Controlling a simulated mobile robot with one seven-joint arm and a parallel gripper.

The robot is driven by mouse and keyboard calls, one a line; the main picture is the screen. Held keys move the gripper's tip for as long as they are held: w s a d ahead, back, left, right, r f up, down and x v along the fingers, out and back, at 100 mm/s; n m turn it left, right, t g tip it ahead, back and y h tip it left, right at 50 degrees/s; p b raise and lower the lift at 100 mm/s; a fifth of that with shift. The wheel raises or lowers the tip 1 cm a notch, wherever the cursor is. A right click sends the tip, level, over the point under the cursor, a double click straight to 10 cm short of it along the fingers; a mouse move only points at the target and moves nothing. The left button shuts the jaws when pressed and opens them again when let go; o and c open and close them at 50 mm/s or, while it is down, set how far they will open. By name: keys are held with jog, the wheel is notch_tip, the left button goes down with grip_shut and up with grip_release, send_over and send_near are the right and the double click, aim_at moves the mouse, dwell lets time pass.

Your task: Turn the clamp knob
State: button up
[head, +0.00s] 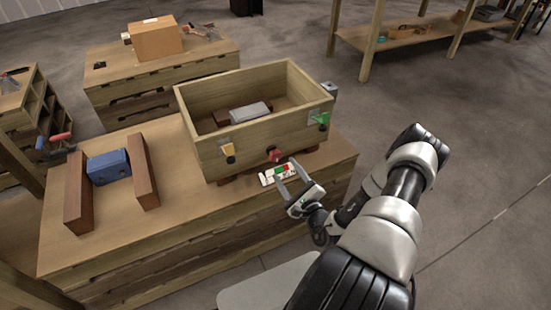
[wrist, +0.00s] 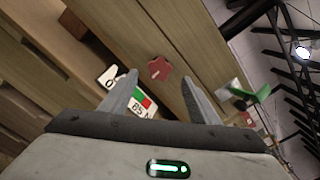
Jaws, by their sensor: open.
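A red lobed knob (head: 274,155), which looks like the clamp knob, sits on the lower front of the wooden box (head: 252,139). In the wrist view the red knob (wrist: 159,68) shows beyond and between my two fingertips. My gripper (head: 286,172) is open and empty, just in front of the box, with its fingers pointing toward the box front. The wrist view also shows my gripper (wrist: 158,82) with its fingers spread wide. The fingers appear apart from the knob.
A white, red and green panel (head: 268,178) lies below the knob; it also shows beside one finger in the wrist view (wrist: 142,104). The box front carries a yellow-black part (head: 229,152) and a green part (head: 321,119). A blue block (head: 108,167) stands between brown boards at left.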

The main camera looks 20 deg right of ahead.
aim_at(276, 157)
jog(key=w+b, duration=0.1)
jog(key=w, duration=0.7)
jog(key=shift+w+a, duration=0.15)
jog(key=shift+w, duration=0.15)
jog(key=c, duration=1.1)
